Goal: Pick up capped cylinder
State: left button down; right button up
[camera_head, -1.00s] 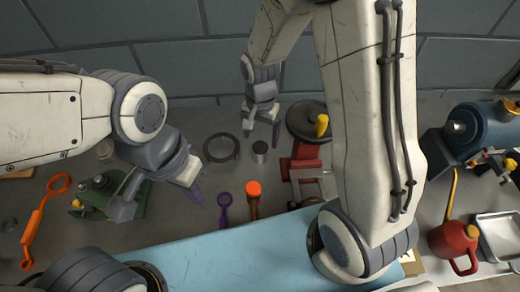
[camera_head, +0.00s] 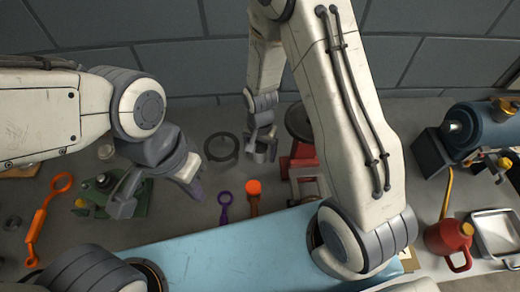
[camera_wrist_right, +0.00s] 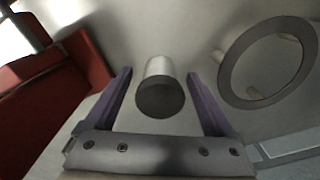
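The capped cylinder (camera_wrist_right: 158,84), a short light-metal cylinder with a dark end, stands between the two purple fingers of my right gripper (camera_wrist_right: 165,98) in the right wrist view. There is a gap on each side of it, so the gripper is open and not touching it there. In the head view the cylinder (camera_head: 260,156) is partly hidden behind my right gripper (camera_head: 262,148). My left gripper (camera_head: 160,192) hangs over the bench at the left, away from the cylinder; whether it is open is unclear.
A dark ring (camera_head: 222,148) lies just left of the cylinder. A red vise-like tool (camera_head: 300,165) stands close on its right. An orange-topped tool (camera_head: 254,192) and purple wrench (camera_head: 225,205) lie nearer. A green device (camera_head: 105,195) is by my left gripper.

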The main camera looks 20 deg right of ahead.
grip_shut()
jog(key=shift+r, duration=0.1)
